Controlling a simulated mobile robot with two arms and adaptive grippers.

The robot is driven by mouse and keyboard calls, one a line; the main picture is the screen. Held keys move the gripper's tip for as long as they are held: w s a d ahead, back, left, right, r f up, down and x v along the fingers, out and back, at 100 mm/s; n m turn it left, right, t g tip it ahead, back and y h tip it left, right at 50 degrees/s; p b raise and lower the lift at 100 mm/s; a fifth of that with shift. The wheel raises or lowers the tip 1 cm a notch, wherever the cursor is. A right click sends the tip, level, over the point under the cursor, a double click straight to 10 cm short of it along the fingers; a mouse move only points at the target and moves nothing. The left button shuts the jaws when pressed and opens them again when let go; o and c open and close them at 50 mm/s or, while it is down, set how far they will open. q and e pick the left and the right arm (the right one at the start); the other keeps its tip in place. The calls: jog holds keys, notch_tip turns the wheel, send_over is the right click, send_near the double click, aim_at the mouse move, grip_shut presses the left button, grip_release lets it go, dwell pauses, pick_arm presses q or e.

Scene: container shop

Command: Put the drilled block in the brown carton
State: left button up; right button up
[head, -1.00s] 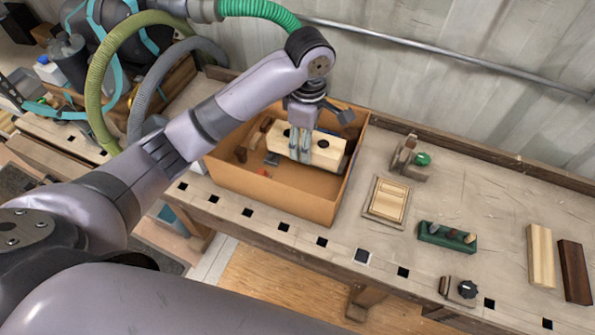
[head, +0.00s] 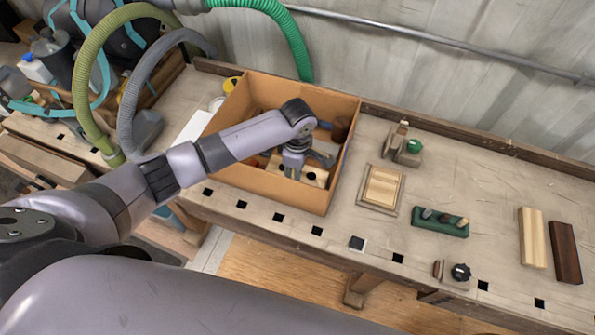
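The brown carton (head: 268,193) stands open on the bench, its front wall facing me. The pale wooden drilled block (head: 316,177), with dark round holes in its upper face, is inside the carton, low behind the front wall. My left gripper (head: 292,171) reaches down into the carton and its fingers are at the middle of the block, seemingly closed on it. The arm and gripper hide part of the block, and the front wall hides its lower side, so I cannot tell whether it touches the floor. My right gripper is not in view.
Other items, including a brown cylinder (head: 341,128), lie in the carton. To the right are a framed wooden piece (head: 381,188), a green holder (head: 440,221), a pale board (head: 532,237) and a dark board (head: 565,252). Hoses (head: 128,100) hang at the left.

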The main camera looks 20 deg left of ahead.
pick_arm(q)
jog(key=shift+f, duration=0.1)
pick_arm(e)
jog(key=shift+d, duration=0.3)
pick_arm(q)
jog(key=o, duration=1.6)
jog(key=shift+f, duration=0.1)
jog(key=shift+c, duration=0.2)
notch_tip(320, 180, up, 12)
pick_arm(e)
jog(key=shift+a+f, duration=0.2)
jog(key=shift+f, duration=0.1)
